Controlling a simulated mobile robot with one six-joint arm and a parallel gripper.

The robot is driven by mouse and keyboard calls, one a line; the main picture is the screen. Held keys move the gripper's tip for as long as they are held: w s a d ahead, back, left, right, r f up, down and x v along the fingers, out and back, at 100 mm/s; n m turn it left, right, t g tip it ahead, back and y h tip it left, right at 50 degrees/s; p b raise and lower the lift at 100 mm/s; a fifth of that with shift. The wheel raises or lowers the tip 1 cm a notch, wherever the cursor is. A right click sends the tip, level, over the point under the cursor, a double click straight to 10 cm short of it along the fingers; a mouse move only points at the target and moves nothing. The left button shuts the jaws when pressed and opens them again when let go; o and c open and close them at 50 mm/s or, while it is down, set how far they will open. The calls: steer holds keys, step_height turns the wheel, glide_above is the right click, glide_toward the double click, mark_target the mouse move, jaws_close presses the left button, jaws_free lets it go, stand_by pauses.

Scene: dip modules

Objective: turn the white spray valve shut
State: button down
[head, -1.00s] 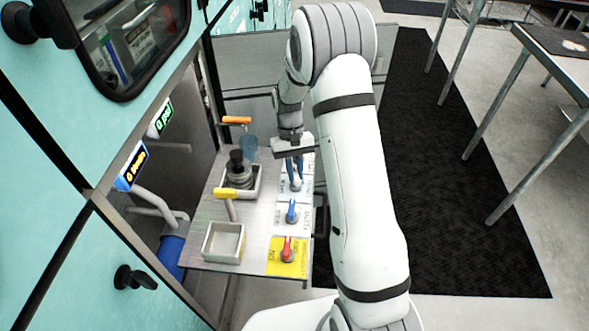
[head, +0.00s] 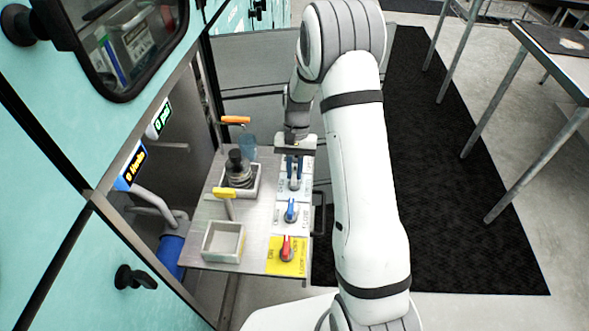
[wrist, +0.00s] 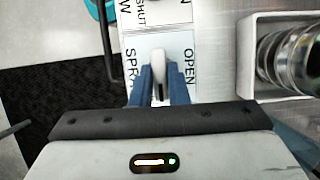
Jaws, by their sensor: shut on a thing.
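The white spray valve (wrist: 159,66) stands on a white label plate marked SPRAY and OPEN in the wrist view. My gripper (wrist: 160,80) has its two blue fingers closed on either side of the valve's lever. The wrist body hides the lower part of the plate. In the head view my gripper (head: 293,166) is over the far end of the valve row, and the white valve shows only in part below the fingers.
A blue valve (head: 291,212) and a red valve (head: 287,250) on a yellow plate stand nearer in the same row. An empty square tray (head: 223,242) and a tray with a dark stacked part (head: 240,176) lie to the left. A yellow-handled lever (head: 225,193) stands between them.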

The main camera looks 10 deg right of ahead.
steer(key=c, duration=1.4)
jaws_free()
steer(key=v, duration=0.8)
